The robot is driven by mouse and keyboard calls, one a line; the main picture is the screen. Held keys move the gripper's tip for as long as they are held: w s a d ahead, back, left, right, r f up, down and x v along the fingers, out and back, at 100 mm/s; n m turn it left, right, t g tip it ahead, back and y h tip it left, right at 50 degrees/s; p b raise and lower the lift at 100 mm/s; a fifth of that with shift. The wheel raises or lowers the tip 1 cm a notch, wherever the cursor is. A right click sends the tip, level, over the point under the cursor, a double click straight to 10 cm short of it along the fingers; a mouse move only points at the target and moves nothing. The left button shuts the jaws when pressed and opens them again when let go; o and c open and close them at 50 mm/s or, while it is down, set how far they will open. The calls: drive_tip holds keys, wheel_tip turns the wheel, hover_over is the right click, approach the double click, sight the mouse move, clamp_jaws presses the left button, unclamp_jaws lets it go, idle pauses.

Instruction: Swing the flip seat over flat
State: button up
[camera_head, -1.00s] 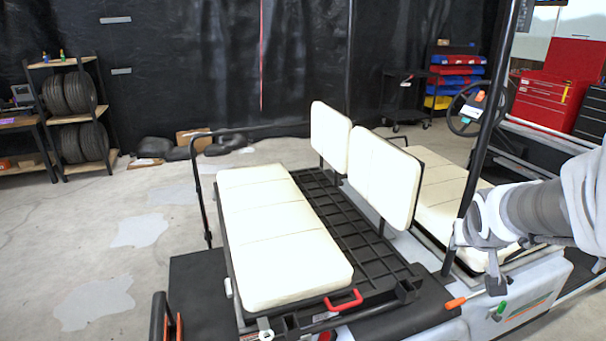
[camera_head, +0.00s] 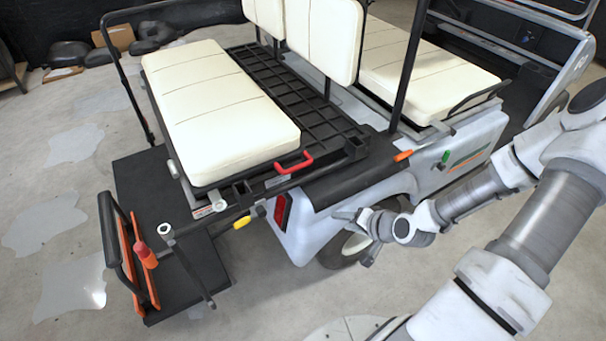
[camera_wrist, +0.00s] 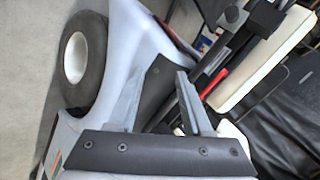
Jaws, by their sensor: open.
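The flip seat (camera_head: 218,112) is a long cream cushion on a black frame at the cart's rear, lying flat beside a black ribbed deck (camera_head: 315,110). A red handle (camera_head: 293,161) sticks out at its near end. My gripper (camera_head: 352,237) is open and empty beside the cart's rear fender, low and to the right of the handle, touching nothing that I can make out. In the wrist view the open fingers (camera_wrist: 158,82) point toward the dark bumper, with part of a cream cushion (camera_wrist: 262,50) at upper right.
Cream backrests (camera_head: 322,38) stand beside the deck. A black roof post (camera_head: 409,65) rises right of them. A black footplate (camera_head: 165,220) with an upright rail (camera_head: 120,240) juts out at left. Floor in front is clear.

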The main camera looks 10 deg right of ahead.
drive_tip(key=w+a+m+t+y+b, duration=0.1)
drive_tip(key=a+m+t+b, duration=0.1)
drive_tip(key=m, duration=0.1)
drive_tip(key=m+t+b, duration=0.1)
drive_tip(key=m+t, duration=0.2)
drive_tip(key=t, duration=0.2)
approach(300, 168)
drive_tip(key=b+x, duration=0.3)
drive_tip(key=x, duration=0.6)
clamp_jaws()
idle(1.1)
